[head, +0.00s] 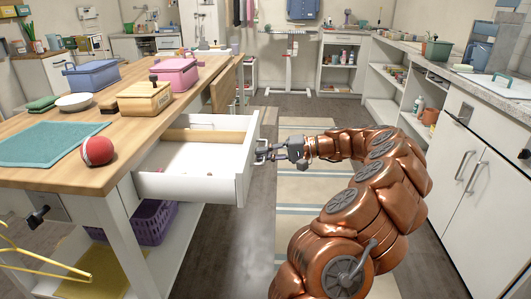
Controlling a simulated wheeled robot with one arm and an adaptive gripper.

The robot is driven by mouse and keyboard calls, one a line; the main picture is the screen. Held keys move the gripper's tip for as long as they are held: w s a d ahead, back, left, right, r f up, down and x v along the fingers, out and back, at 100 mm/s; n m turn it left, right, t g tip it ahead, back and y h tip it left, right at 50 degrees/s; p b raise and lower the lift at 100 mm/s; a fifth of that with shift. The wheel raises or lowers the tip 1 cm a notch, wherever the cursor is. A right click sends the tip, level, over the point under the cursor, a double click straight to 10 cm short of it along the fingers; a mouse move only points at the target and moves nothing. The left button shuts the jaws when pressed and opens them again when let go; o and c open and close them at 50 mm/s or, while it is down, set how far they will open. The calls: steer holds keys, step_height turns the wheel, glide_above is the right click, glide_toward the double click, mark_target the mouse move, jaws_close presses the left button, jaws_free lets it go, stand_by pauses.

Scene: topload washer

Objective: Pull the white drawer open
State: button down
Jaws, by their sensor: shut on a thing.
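The white drawer (190,188) is pulled out of the wooden-topped table toward the right. Its inside shows, with a pale wooden piece toward the back and small bits on its floor. Its front panel (247,165) faces my gripper. My gripper (265,150) is at the handle on that front panel and is shut on it. The handle is small and partly hidden by the fingers. My copper-coloured arm reaches in from the lower right.
The table top (60,178) holds a red ball (97,151), a teal mat (45,144), a wooden box (144,99) and other boxes. A purple basket (152,222) sits on the shelf below. White cabinets (462,160) line the right. Floor around a striped rug (300,190) is clear.

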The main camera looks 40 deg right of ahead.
steer(key=shift+s+d, duration=0.1)
stand_by(0.3)
steer(key=c, duration=1.2)
jaws_free()
steer(key=v, duration=1.2)
